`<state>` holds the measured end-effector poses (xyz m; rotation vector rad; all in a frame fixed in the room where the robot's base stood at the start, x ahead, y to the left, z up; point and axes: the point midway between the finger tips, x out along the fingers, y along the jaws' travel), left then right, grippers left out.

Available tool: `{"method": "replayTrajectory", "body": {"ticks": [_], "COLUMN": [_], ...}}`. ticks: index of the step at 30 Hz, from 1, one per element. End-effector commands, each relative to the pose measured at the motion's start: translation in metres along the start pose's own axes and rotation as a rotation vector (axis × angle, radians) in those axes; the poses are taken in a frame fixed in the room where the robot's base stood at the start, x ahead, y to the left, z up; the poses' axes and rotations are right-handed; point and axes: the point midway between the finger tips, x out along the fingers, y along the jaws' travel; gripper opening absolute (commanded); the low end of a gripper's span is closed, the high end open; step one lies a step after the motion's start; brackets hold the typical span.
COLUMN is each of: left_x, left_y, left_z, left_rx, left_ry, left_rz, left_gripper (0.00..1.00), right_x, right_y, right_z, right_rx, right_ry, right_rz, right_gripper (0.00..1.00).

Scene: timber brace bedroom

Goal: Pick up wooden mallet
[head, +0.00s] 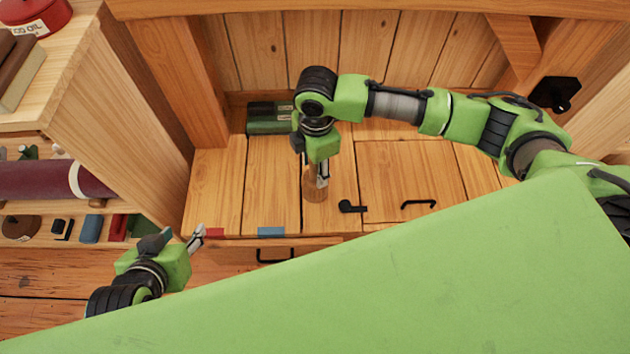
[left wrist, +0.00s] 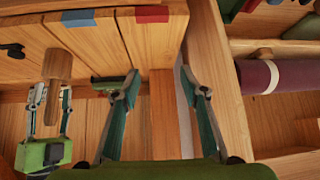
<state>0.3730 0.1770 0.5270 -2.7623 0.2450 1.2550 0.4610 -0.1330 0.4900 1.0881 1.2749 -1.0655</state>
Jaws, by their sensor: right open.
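The wooden mallet (head: 311,186) is on the plank top of the wooden cabinet, partly hidden by my right gripper in the head view. In the left wrist view the mallet (left wrist: 57,68) shows its round head and a handle running between the two fingers of my right gripper (left wrist: 50,98). My right gripper (head: 322,170) points down at the mallet and is open around the handle; contact cannot be told. My left gripper (head: 197,238) is apart from the mallet, near the cabinet's front left corner. Its fingers (left wrist: 160,75) are wide apart and empty.
Black handles (head: 418,204) and a dark green box (head: 270,117) are on the cabinet top. A blue patch (head: 271,232) and a red patch mark its front edge. A wooden shelf unit (head: 120,120) with a purple roll (head: 45,180) stands left. Open floor lies at lower left.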

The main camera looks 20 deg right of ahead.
Motion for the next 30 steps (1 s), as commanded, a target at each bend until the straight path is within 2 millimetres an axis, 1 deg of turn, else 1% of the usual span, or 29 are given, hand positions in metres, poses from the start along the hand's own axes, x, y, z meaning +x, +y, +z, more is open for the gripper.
{"method": "replayTrajectory", "body": {"ticks": [1,4,11,12,14,15,16,17,30], "left_x": [0.0017,0.0020,0.0018,0.0018,0.0018,0.0018,0.0018,0.0018,0.0009], "left_y": [0.0007,0.0014,0.0015,0.0015,0.0015,0.0014,0.0014,0.0014,0.0013], "left_z": [-0.0047,-0.0115,-0.0133,-0.0132,-0.0131,-0.0131,-0.0130,-0.0130,-0.0107], "left_rx": [0.000,0.001,0.001,0.001,0.001,0.001,0.001,0.001,0.001], "left_ry": [0.022,0.048,0.054,0.054,0.054,0.054,0.054,0.054,0.041], "left_rz": [0.001,0.003,0.003,0.003,0.003,0.003,0.003,0.003,0.003], "left_gripper": [0.40,0.40,0.40,0.40,0.40,0.40,0.40,0.40,0.40], "right_x": [0.0035,0.0056,0.0055,0.0054,0.0054,0.0053,0.0053,0.0053,0.0022], "right_y": [-0.0002,-0.0001,0.0000,0.0000,0.0000,0.0000,0.0000,0.0001,0.0011], "right_z": [0.0000,-0.0001,-0.0002,-0.0002,-0.0002,-0.0002,-0.0002,-0.0002,-0.0004], "right_rx": [0.000,-0.001,-0.001,-0.001,-0.001,-0.001,-0.001,-0.001,-0.001], "right_ry": [0.000,0.000,0.000,0.000,0.000,0.000,0.000,0.000,0.001], "right_rz": [-0.001,0.000,0.001,0.001,0.001,0.001,0.001,0.001,0.004], "right_gripper": [0.40,0.40,0.40,0.35,0.19,0.09,0.01,0.00,0.00]}}
